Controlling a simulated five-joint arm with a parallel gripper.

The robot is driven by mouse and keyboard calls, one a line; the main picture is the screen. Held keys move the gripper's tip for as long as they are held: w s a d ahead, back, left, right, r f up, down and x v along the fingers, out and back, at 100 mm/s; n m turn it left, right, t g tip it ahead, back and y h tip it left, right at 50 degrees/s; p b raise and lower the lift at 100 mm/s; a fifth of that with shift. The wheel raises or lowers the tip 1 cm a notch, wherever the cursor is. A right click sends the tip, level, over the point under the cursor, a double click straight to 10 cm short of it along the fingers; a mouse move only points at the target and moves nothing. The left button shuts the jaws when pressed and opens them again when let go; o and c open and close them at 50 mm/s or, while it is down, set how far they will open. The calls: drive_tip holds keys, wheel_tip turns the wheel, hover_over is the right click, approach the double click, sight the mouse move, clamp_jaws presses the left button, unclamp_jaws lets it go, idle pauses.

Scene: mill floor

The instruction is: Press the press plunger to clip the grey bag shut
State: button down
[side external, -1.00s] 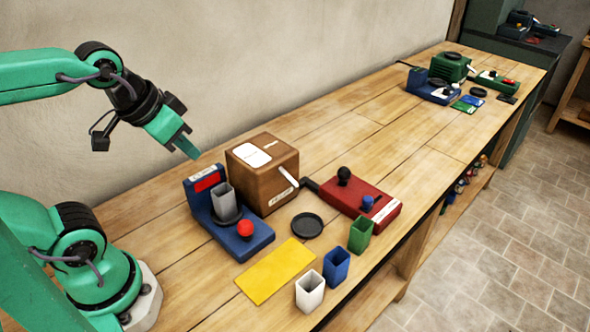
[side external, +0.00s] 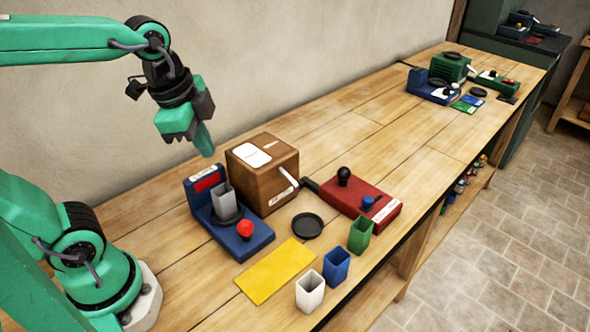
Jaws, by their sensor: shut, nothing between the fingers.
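The grey bag (side external: 223,198) stands upright and open-topped on a dark round pan on a blue device (side external: 246,244). That device has a red panel on its back plate and a red ball knob (side external: 245,229) at its front. A red device (side external: 368,202) to the right carries a black ball knob (side external: 344,176) and a small blue knob (side external: 367,202). I cannot tell for sure which knob is the press plunger. My gripper (side external: 205,145) is shut and empty, pointing down in the air above and behind the blue device, apart from everything.
A brown box machine (side external: 263,181) with a light handle stands right beside the blue device. A black dish (side external: 307,225), a yellow mat (side external: 275,271) and white (side external: 310,292), blue (side external: 336,266) and green (side external: 360,235) bags are in front.

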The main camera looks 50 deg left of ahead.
drive_tip(key=w+m, duration=0.1)
drive_tip(key=m, duration=0.3)
drive_tip(key=m+g, duration=0.5)
drive_tip(key=m, duration=1.1)
hover_over(244, 224)
drive_tip(key=w, duration=0.3)
wheel_tip(244, 224, down, 2)
drive_tip(key=m, duration=0.2)
drive_tip(key=d+f+m+g, duration=0.1)
drive_tip(key=m, duration=0.1)
drive_tip(key=w+m+y, duration=0.1)
drive_tip(key=m, duration=0.1)
drive_tip(key=shift+w+d+f+g, duration=0.1)
drive_tip(key=shift+d+f+g, duration=0.05)
drive_tip(key=shift+d+g, duration=0.15)
drive_tip(key=shift+f, duration=0.15)
drive_tip(key=x, duration=1.2)
drive_tip(key=shift+w+a+f, duration=0.15)
drive_tip(key=shift+w+f, duration=0.05)
drive_tip(key=shift+w, duration=0.1)
drive_tip(key=shift+a+f, duration=0.15)
drive_tip(key=shift+f, duration=0.55)
